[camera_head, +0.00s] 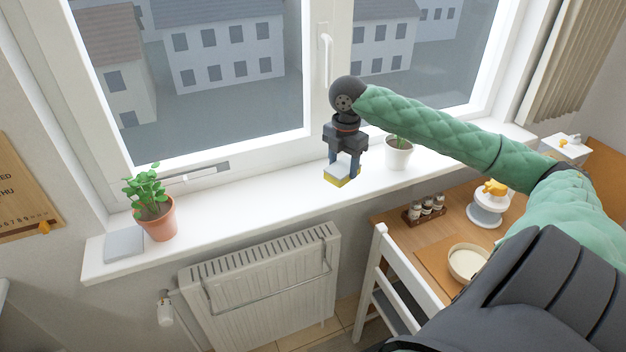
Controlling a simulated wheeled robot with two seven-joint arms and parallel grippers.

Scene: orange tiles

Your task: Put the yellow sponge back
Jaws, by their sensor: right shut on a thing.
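My right gripper (346,160) points down in front of the window, near the windowsill's front edge. It is shut on the yellow sponge (336,180), a small block with a pale top and yellow sides. The sponge shows between and below the fingers. It appears to be held above the white windowsill (260,200); I cannot tell the exact gap. My left gripper is not in view.
A potted plant (160,222) and a grey flat square (125,244) are at the sill's left end. A white pot (398,155) stands right of the gripper. A radiator (265,290) is below. A wooden table (400,228) holds jars (426,208) and a bowl (467,262). The middle sill is clear.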

